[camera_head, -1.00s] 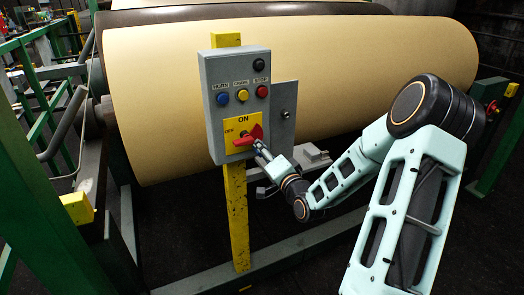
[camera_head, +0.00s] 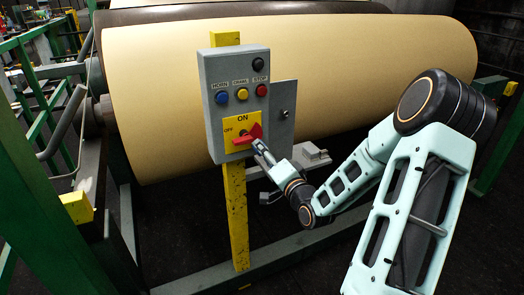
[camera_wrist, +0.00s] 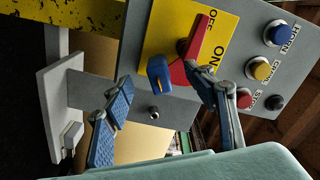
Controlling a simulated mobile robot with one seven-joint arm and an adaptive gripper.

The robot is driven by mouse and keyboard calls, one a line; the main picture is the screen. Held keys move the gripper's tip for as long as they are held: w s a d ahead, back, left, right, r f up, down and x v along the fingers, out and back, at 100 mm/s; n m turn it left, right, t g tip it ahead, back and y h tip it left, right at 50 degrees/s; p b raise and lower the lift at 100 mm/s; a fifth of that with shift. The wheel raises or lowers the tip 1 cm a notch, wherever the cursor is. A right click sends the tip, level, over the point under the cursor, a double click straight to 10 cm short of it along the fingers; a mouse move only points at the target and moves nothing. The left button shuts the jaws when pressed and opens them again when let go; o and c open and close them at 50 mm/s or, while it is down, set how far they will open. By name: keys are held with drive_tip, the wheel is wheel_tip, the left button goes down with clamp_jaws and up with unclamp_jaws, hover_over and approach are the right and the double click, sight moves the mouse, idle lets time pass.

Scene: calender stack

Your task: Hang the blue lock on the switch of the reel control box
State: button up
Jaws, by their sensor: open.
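The grey reel control box (camera_head: 228,75) stands on a yellow post. Its red switch (camera_head: 247,135) sits on a yellow ON/OFF plate and also shows in the wrist view (camera_wrist: 199,38). The blue lock (camera_wrist: 158,74) is at the red switch's handle in the wrist view. I cannot tell whether its shackle passes through the handle. The lock cannot be made out in the head view. My gripper (camera_head: 259,149) is in front of the switch. In the wrist view its fingers are spread apart, with the lock between and beyond their tips; the right finger overlaps the switch handle's end.
Blue, yellow and red buttons (camera_head: 242,94) and a black knob (camera_head: 258,65) are above the switch. A grey side plate (camera_head: 284,110) adjoins the box. The yellow post (camera_head: 236,220) stands below it. A large paper roll (camera_head: 370,60) lies behind.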

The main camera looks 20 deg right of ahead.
drive_tip(key=shift+s, duration=2.15)
